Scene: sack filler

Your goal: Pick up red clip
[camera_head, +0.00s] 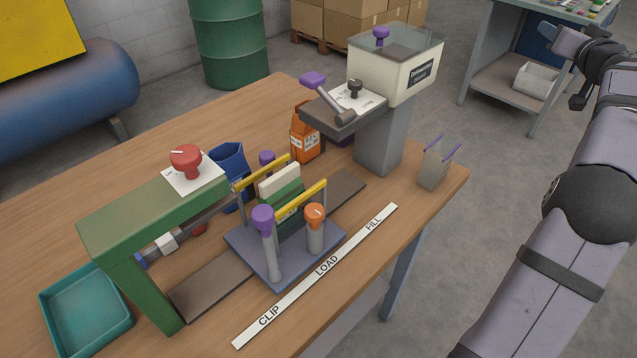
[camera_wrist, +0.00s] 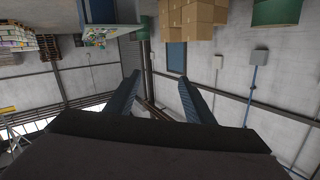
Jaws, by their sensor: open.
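A small red piece (camera_head: 200,229), which looks like the red clip, sits under the green press frame (camera_head: 150,205) on the workbench in the head view. It is partly hidden by the frame. A white piece (camera_head: 165,243) and a blue piece (camera_head: 141,259) lie in line to its left. My gripper (camera_head: 567,66) is at the upper right of the head view, beyond the bench's right side and far from the red piece. In the wrist view my gripper (camera_wrist: 158,95) is open, with nothing between its fingers. The red piece is not in the wrist view.
A red knob (camera_head: 186,158) tops the green frame. A sled (camera_head: 289,270) with purple and orange posts stands to its right. A teal tray (camera_head: 84,318) is at the front left. A hopper (camera_head: 397,65) and grey holder (camera_head: 434,165) stand at the right.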

